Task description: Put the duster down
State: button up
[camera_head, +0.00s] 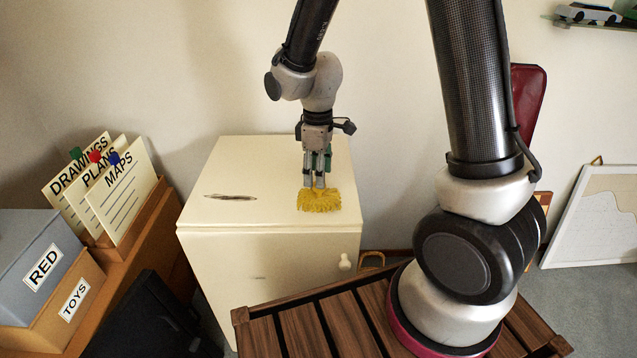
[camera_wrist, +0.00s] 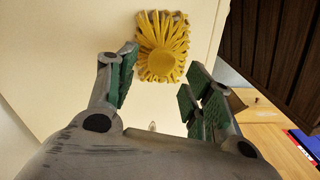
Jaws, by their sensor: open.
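The duster (camera_head: 320,201) is a yellow, shaggy head lying on the cream cabinet top (camera_head: 265,178), close to its front edge. In the wrist view the duster (camera_wrist: 162,48) shows from above, just beyond the fingertips. My gripper (camera_head: 315,180) points down directly over the duster. In the wrist view my gripper (camera_wrist: 160,75) has its green-padded fingers spread apart with nothing between them. Whether a fingertip still touches the duster is hard to tell.
A dark slot or mark (camera_head: 230,197) is on the cabinet top, left of the duster. Boxes labelled RED (camera_head: 42,268) and TOYS (camera_head: 73,298) and upright folders (camera_head: 105,190) stand at the left. A framed board (camera_head: 595,220) leans on the right wall.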

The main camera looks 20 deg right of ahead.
notch_tip(320, 180, up, 3)
jog(key=shift+r, duration=0.1)
jog(key=shift+d+r, duration=0.2)
jog(key=shift+r, duration=0.15)
jog(key=s+d+r+m+t, duration=0.2)
jog(key=s+d+r+m, duration=0.45)
jog(key=d+r, duration=0.4)
jog(key=s+d+r+m+t, duration=0.1)
jog(key=s+d+r+m, duration=0.1)
jog(key=s, duration=0.4)
jog(key=s+d+r+m+t, duration=0.1)
jog(key=s+d+r+m, duration=0.1)
jog(key=s+r, duration=0.3)
jog(key=shift+s+r+m, duration=0.2)
jog(key=shift+s+m, duration=0.25)
jog(key=shift+s, duration=0.45)
